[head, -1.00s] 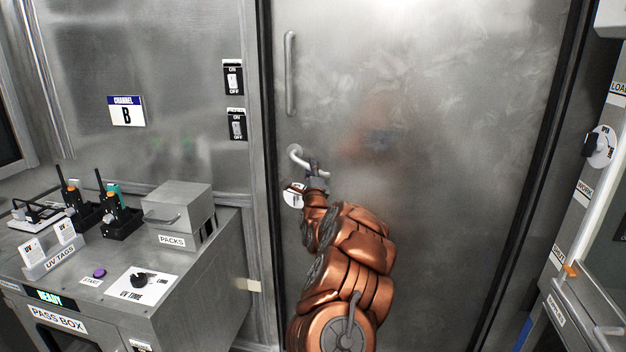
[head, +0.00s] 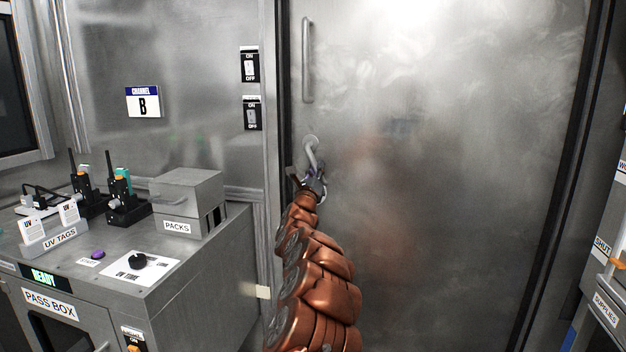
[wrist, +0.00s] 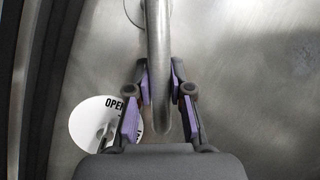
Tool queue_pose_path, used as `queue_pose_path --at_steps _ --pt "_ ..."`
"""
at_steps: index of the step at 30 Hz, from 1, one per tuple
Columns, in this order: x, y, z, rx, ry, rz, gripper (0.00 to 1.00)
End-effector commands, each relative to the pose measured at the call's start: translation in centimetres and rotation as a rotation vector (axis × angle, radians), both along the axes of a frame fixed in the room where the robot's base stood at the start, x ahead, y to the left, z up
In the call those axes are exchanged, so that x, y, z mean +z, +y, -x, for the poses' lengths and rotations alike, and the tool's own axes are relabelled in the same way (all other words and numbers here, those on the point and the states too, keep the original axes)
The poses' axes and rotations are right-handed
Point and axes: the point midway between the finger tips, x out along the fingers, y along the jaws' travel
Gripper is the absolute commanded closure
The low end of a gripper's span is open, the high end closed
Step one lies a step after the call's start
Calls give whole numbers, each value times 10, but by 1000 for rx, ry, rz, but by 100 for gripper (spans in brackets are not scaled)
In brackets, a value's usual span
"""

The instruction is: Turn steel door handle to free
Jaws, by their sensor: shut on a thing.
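The steel door handle (head: 313,158) is a curved lever on the large steel door (head: 450,150). It points down from its round mount, leaning slightly right in the head view. In the wrist view the lever (wrist: 158,40) runs almost vertically, its rounded end between the purple finger pads. My gripper (head: 309,182) is shut on the lever near its lower end; it also shows in the wrist view (wrist: 160,75). A round white label (wrist: 88,118) reading "OPEN" is behind the left finger, partly hidden. The door looks closed.
A vertical pull bar (head: 307,60) is on the door above the handle. Two ON/OFF switches (head: 250,65) are on the wall left of the door frame. The pass box (head: 110,290), with radios and a PACKS box (head: 188,200) on top, stands at the left.

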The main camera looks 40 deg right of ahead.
Motion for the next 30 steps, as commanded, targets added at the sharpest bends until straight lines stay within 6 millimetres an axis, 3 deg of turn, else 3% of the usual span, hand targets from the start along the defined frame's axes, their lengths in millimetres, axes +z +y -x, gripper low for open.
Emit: queue_pose_path --at_steps 26,27,30 --pt "-3 0 -2 -6 -106 -61 100" --pt "-3 0 -2 -5 -105 -61 77" --pt "-3 0 -2 -5 -104 -61 66"
